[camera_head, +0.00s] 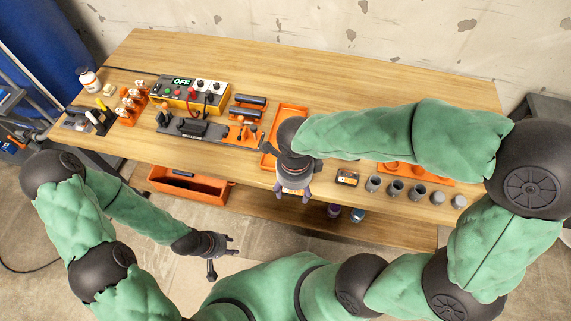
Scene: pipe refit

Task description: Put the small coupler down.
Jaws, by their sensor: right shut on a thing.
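My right gripper (293,194) is over the front part of the workbench, beside the orange tray, pointing down. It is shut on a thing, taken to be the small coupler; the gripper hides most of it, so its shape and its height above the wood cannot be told. My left gripper (224,257) is open and empty, low in front of the bench and away from it. Several grey cylindrical pieces, among them a grey cup-like one (374,184), stand in a row along the bench's front right edge.
The workbench (330,82) is clear along its back. The orange tray (291,109) is partly hidden by my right arm. A yellow control box (213,98) reading OFF, orange holders (250,101) and a dark clamp fixture (185,127) stand to the left. An orange bin (188,188) is below.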

